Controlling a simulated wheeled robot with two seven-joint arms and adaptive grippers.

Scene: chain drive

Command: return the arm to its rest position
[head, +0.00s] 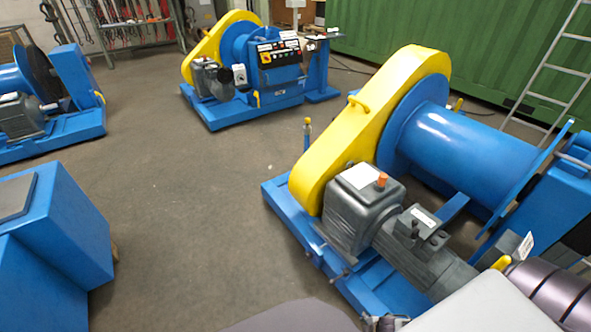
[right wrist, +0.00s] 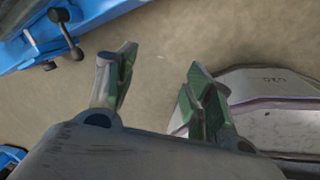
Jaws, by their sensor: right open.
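My right gripper (right wrist: 161,88) shows in the right wrist view with its two green-padded fingers apart and nothing between them. Bare concrete floor shows behind the fingers. In the head view, parts of my right arm (head: 545,290) fill the lower right corner, in front of the blue machine base. The right gripper's fingers cannot be made out clearly there. My left gripper is not in view.
A winch with a yellow chain guard (head: 408,85), blue drum (head: 460,145) and grey motor (head: 415,255) stands close on the right. Its blue base (head: 290,215) borders open floor (head: 190,190). Other blue machines stand left and behind. A ladder (head: 548,70) leans at the right.

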